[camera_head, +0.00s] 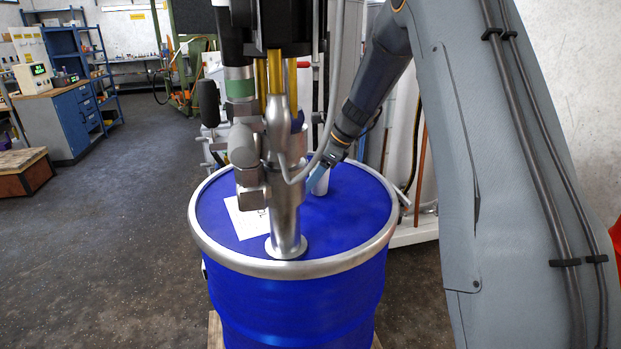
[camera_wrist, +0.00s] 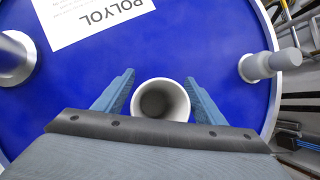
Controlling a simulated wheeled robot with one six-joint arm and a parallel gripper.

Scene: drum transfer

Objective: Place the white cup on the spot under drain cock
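The white cup (camera_head: 321,183) stands on the blue drum lid (camera_head: 345,215), behind and right of the metal pump tube (camera_head: 287,215). In the wrist view the cup (camera_wrist: 160,88) is seen from above, upright, its mouth open. My gripper (camera_head: 318,180) is at the cup; in the wrist view its two blue fingers (camera_wrist: 160,92) are spread on either side of it. They look slightly apart from its wall. A grey tap-like fitting (camera_head: 246,165) hangs at the tube's left side and may be the drain cock. I cannot make out a marked spot under it.
A white paper sheet (camera_head: 248,217) lies on the lid; its lettering POLYOL shows in the wrist view (camera_wrist: 95,18). A grey cylindrical fitting (camera_wrist: 268,65) stands near the rim there. The raised drum rim (camera_head: 300,268) surrounds the lid. Open floor (camera_head: 120,250) lies left.

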